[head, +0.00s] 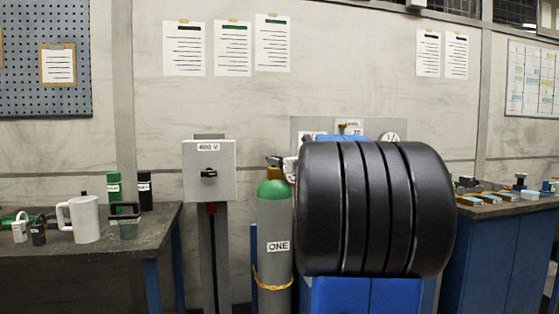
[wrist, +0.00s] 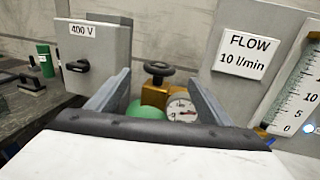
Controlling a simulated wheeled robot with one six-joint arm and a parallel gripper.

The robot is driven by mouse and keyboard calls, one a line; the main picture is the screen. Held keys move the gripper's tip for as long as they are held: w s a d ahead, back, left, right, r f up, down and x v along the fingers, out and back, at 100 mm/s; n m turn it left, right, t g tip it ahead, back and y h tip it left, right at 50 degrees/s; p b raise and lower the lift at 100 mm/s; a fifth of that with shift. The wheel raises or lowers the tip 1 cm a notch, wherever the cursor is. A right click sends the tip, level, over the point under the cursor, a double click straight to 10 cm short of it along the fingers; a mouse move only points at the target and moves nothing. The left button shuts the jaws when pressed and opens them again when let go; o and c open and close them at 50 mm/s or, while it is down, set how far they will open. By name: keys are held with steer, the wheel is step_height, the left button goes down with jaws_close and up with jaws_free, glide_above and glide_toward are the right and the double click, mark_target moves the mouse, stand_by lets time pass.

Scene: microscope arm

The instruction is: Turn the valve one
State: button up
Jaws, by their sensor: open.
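The gas cylinder marked ONE (head: 275,225) stands upright left of centre in the head view, grey with a green shoulder (head: 273,188). Its green top also shows in the wrist view. There, valve one is a dark round handwheel (wrist: 158,69) on a brass body (wrist: 154,96), with a round gauge (wrist: 181,108) at its right. My gripper (wrist: 160,76) is open, its two grey fingers to the left and right of the valve in that view. Nothing is between them up close, and I see no contact. My dark arm hides much of this area in the head view.
A grey 400 V switch box (head: 209,170) is left of the cylinder. A FLOW 10 l/min label (wrist: 243,53) and a scale (wrist: 297,90) are at the wrist view's right. A workbench (head: 150,232) with a white mug (head: 84,220) stands left; a blue cabinet (head: 500,250) stands right.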

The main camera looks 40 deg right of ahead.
steer(key=v, duration=0.7)
stand_by(0.5)
steer(key=a+f+n+g+y, duration=0.2)
steer(key=a+f+n+y, duration=0.35)
steer(key=a, duration=0.75)
steer(key=a+f+n+g+y, duration=0.1)
steer(key=a+f+n+y, duration=0.1)
steer(key=a+f+n, duration=0.65)
steer(key=s+a+f+n+g+y, duration=0.1)
steer(key=s+a+f+n, duration=0.15)
steer(key=a, duration=0.35)
steer(key=s+a+f+n+g, duration=0.2)
steer(key=a+n, duration=0.2)
steer(key=a, duration=0.1)
steer(key=s+a+f+n+g+y, duration=0.1)
steer(key=s+a+f+n, duration=0.1)
steer(key=a+f+n, duration=0.3)
steer(key=s+a+f+n+g+h, duration=0.1)
steer(key=s+a+f+n+g, duration=0.1)
steer(key=s+f+n, duration=0.4)
steer(key=s+a+f+n+g+h, duration=0.2)
steer(key=s+f+n, duration=0.5)
steer(key=s, duration=0.5)
steer(key=shift+n+g, duration=0.6)
steer(key=shift+n, duration=0.15)
